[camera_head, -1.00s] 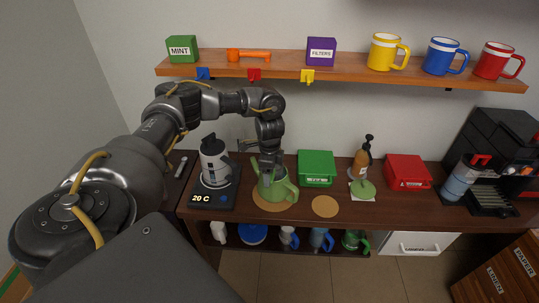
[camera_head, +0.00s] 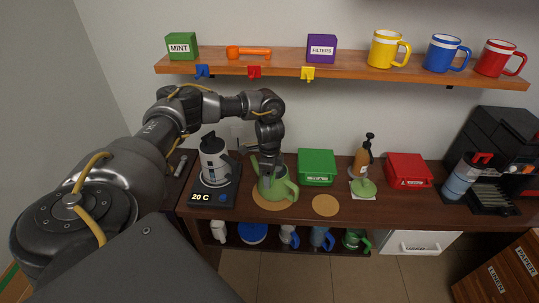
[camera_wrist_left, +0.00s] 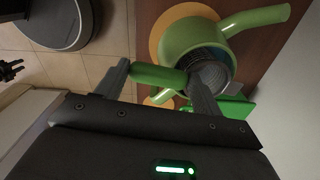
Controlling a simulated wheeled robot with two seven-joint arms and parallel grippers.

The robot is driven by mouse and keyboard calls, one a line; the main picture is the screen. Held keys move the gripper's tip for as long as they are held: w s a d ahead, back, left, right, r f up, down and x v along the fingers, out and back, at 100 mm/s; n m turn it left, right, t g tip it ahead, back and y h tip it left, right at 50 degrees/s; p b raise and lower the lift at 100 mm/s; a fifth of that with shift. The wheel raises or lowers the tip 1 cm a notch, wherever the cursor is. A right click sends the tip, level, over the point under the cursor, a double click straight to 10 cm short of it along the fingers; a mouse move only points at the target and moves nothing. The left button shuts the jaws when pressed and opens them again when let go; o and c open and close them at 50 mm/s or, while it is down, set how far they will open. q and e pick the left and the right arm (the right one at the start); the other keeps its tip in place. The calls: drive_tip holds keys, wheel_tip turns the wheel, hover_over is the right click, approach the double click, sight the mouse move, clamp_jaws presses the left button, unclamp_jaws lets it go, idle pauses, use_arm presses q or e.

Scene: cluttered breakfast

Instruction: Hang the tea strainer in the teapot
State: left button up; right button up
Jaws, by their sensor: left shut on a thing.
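The green teapot (camera_head: 277,188) stands upright on a round tan mat, spout to the back left and handle to the right. In the left wrist view the teapot (camera_wrist_left: 181,38) is seen from above with its mouth open. The grey mesh tea strainer (camera_wrist_left: 212,74) shows in that mouth, partly hidden by a finger. My left gripper (camera_head: 268,180) is low over the teapot. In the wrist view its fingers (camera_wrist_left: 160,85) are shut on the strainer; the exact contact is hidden. A green bar shows between the fingers; I cannot tell whose handle it is. My right gripper is out of view.
A kettle (camera_head: 214,162) on a "20 C" base stands close left of the teapot. A green box (camera_head: 316,167) is close on the right, with an empty tan mat (camera_head: 325,206) in front. The shelf (camera_head: 350,76) with mugs hangs above.

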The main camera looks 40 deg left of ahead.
use_arm(q)
drive_tip(key=shift+f+b, duration=0.35)
drive_tip(key=shift+f, duration=0.45)
drive_tip(key=o, duration=1.4)
drive_tip(key=shift+o, duration=0.2)
drive_tip(key=shift+r, duration=0.1)
wheel_tip(320, 180, up, 6)
drive_tip(key=p, duration=0.6)
